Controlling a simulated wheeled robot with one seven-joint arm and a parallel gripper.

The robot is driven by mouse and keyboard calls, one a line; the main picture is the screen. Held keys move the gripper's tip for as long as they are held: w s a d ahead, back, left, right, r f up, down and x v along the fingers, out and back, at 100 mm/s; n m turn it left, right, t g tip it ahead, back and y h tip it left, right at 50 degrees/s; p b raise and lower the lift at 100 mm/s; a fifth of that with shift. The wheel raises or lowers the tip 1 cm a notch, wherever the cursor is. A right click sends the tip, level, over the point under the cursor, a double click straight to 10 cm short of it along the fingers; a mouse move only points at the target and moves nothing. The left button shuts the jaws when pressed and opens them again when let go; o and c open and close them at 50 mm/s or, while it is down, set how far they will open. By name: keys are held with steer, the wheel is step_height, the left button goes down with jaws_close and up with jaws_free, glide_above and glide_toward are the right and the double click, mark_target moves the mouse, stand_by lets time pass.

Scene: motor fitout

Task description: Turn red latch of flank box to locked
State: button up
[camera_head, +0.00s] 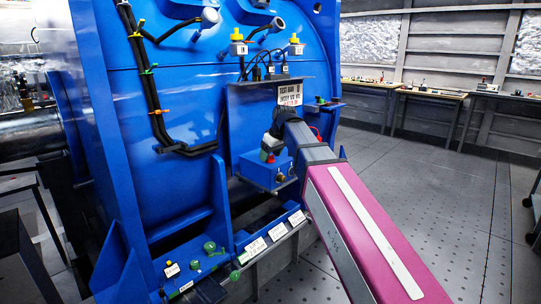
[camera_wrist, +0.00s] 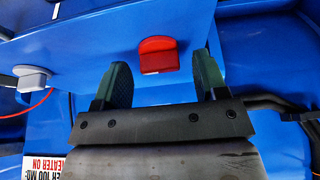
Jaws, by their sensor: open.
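The red latch (camera_wrist: 158,55) shows in the wrist view as a small red block on a blue face, which I take to be the flank box (camera_wrist: 110,45). My gripper (camera_wrist: 161,66) is open, with one dark green finger on each side of the latch. I see a gap between the latch and each finger; whether the fingertips reach its depth is unclear. In the head view my gripper (camera_head: 271,140) is at the blue housing, just above a small blue box (camera_head: 255,170).
A grey knob (camera_wrist: 31,77) with a red wire beside it sits left of the latch. A printed sign (camera_head: 290,94) is on the panel above my gripper. Black cables (camera_head: 157,100) run down the housing. A labelled ledge (camera_head: 255,246) lies below. Open floor (camera_head: 430,190) is at right.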

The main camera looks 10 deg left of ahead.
steer(key=shift+f, duration=0.15)
steer(key=c, duration=0.9)
steer(key=shift+m, duration=0.3)
steer(key=m+t+h, duration=0.1)
steer(key=m, duration=0.2)
steer(key=shift+s+a+m, duration=0.1)
steer(key=shift+a+m, duration=0.05)
steer(key=shift+m, duration=0.25)
steer(key=m+h, duration=0.1)
steer(key=m, duration=0.1)
steer(key=m+h, duration=0.1)
steer(key=m, duration=0.1)
steer(key=shift+a+m+t, duration=0.1)
steer(key=shift+m+t, duration=0.2)
steer(key=shift+t, duration=0.1)
steer(key=m+h, duration=0.1)
steer(key=m, duration=0.3)
steer(key=shift+h, duration=0.4)
steer(key=m+g+h, duration=0.1)
steer(key=m, duration=0.3)
steer(key=shift+m, duration=0.3)
steer(key=shift+h, duration=0.3)
